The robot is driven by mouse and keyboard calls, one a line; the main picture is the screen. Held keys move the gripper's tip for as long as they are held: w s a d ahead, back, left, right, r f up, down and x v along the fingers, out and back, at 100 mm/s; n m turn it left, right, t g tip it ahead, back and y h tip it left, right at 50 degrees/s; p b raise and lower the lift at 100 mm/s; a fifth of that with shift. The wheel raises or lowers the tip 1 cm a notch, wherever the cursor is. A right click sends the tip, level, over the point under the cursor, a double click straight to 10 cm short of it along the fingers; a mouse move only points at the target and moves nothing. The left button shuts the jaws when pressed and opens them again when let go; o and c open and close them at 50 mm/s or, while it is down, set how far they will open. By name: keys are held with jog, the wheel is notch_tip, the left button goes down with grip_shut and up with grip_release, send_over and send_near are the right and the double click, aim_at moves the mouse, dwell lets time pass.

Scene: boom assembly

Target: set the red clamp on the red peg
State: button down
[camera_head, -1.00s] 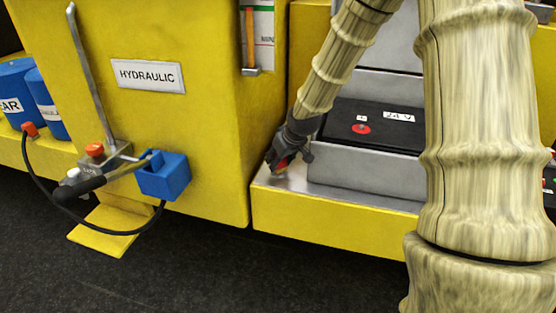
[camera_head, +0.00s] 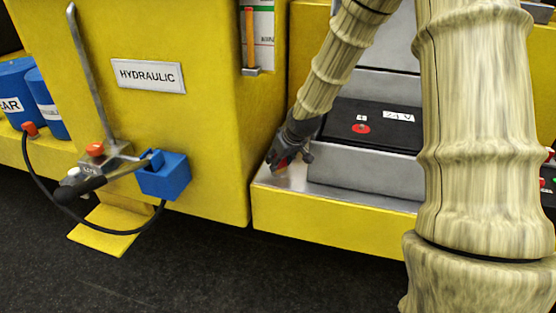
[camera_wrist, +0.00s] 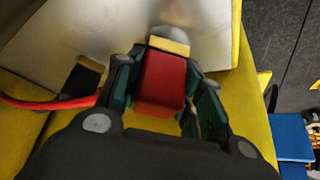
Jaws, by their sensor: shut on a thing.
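My gripper (camera_head: 281,163) is at the low grey shelf, left of the battery, and points down. In the wrist view my gripper (camera_wrist: 161,80) is shut on the red clamp (camera_wrist: 162,78), which sits between the two dark green finger pads. A pale yellow strip and a grey rounded part show at the clamp's far end. In the head view only a small bit of red shows at the fingertips. The black battery (camera_head: 375,128) has a round red spot on its top that looks like the red peg (camera_head: 361,129). The peg and the clamp are well apart.
A grey metal box wall (camera_head: 365,178) holds the battery. The tall yellow HYDRAULIC cabinet (camera_head: 160,120) stands close left of my gripper. A red cable (camera_wrist: 45,103) with a dark end lies left in the wrist view. The blue block (camera_head: 163,177) is further left.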

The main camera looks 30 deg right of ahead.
jog(key=shift+f+b, duration=0.3)
jog(key=shift+f, duration=0.4)
dwell(0.5)
jog(key=c, duration=0.9)
grip_release()
jog(key=shift+o, duration=0.2)
jog(key=v, duration=0.7)
jog(key=shift+s+r, duration=0.15)
jog(key=shift+r, duration=0.05)
